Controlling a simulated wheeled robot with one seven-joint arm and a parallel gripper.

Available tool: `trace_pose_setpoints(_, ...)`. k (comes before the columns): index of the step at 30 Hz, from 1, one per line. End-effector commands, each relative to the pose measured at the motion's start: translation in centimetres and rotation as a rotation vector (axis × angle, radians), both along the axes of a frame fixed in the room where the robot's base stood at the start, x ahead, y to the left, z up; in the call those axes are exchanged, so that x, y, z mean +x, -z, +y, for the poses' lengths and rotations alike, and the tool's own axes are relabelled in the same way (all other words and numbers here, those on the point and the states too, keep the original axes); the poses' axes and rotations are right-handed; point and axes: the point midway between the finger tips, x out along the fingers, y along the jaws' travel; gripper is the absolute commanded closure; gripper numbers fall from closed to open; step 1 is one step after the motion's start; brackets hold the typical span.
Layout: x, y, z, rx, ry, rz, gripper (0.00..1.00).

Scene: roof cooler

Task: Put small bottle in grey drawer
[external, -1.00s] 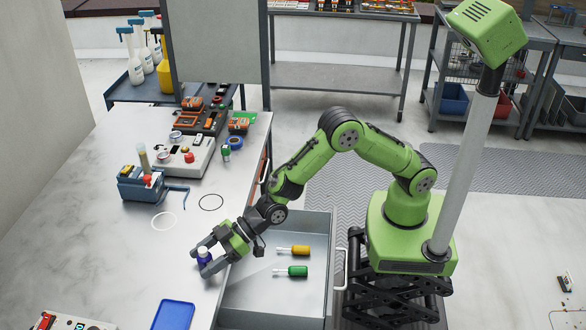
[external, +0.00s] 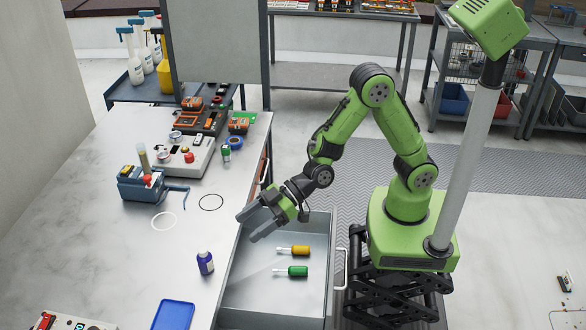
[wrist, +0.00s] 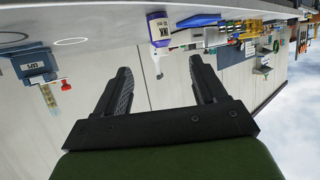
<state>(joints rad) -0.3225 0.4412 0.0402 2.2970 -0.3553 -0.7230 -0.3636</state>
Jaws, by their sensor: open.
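The grey drawer (external: 262,300) is pulled out below the worktop edge. It holds a yellow-handled screwdriver (external: 295,250) and a green-handled screwdriver (external: 293,271). My gripper (external: 246,226) is open and empty, raised above the drawer's far left part near the worktop edge. It is apart from the bottle, up and to the right of it in the external view.
A blue tray (external: 173,315) lies on the worktop in front of the bottle. The drawer floor has free room around the screwdrivers.

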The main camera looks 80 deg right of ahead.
Motion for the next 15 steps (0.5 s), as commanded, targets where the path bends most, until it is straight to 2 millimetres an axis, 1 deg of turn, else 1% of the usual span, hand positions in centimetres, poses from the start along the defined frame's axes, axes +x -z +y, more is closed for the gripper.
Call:
trace_pose_setpoints(1, -0.4, -0.2, -0.4, 0.000, 0.002, 0.000, 0.29)
trace_pose_setpoints(4, -0.8, -0.4, -0.6, 0.000, 0.000, 0.000, 0.29)
trace_pose_setpoints(11, -0.9, -0.4, -0.7, 0.000, -0.001, 0.001, 0.29)
trace_pose_setpoints(13, -1.0, -1.0, -1.1, -0.009, 0.003, 0.007, 0.29)
trace_pose_setpoints(14, -1.2, -1.4, -1.6, -0.020, 0.006, 0.015, 0.29)
trace_pose_setpoints(15, -1.6, -2.3, -2.5, -0.039, 0.013, 0.031, 0.29)
